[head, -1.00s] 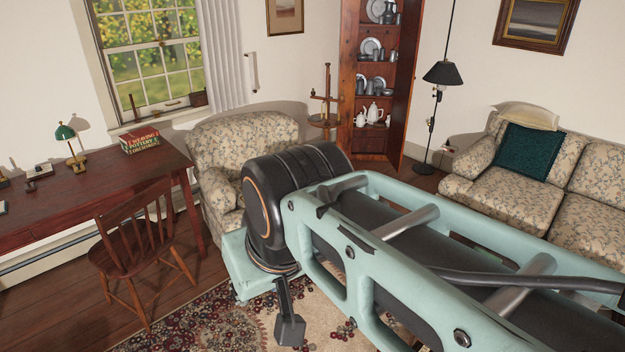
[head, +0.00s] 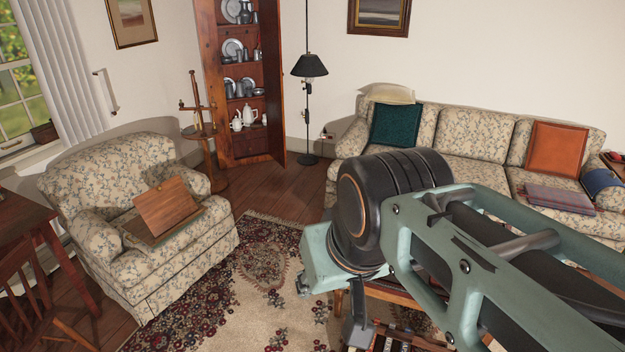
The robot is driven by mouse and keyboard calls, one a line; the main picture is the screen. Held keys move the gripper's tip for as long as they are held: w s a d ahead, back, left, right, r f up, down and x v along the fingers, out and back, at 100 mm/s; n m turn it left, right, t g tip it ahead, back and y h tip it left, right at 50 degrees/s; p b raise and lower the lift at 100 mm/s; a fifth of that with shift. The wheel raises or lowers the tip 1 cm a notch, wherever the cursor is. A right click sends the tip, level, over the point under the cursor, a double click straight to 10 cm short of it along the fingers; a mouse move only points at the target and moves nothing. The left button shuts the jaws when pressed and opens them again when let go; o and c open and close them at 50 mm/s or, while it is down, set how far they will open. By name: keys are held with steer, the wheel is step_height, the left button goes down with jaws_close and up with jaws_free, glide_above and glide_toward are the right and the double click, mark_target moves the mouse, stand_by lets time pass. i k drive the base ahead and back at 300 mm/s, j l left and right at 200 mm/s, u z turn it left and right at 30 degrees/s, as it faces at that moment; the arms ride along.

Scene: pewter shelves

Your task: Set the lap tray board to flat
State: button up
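The lap tray (head: 152,235) rests on the seat of the floral armchair (head: 95,240) at the left of the head view. Its brown wooden board (head: 168,206) is tilted up, its lower edge near the tray base and its upper part leaning back. My arm reaches in from the right. What looks like a dark finger of my gripper (head: 357,328) hangs below the pale green wrist, to the right of the armchair and well apart from the tray. The rest of the gripper is hidden, so its opening does not show.
A patterned rug (head: 262,268) covers the floor between the armchair and my arm. A wooden chair (head: 35,305) and desk stand at the left edge. A candle stand (head: 200,130) and corner cupboard (head: 240,75) stand behind. A floral sofa (head: 470,135) fills the back right.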

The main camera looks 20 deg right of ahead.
mark_target(162, 207)
steer(key=z, duration=0.95)
steer(key=u, duration=1.55)
steer(key=i+l, duration=0.15)
steer(key=i, duration=0.65)
steer(key=i+l, duration=0.15)
steer(key=i, duration=0.7)
steer(key=i+l, duration=0.15)
steer(key=i, duration=0.65)
steer(key=i+l+u, duration=0.2)
steer(key=i, duration=0.85)
steer(key=j, duration=0.15)
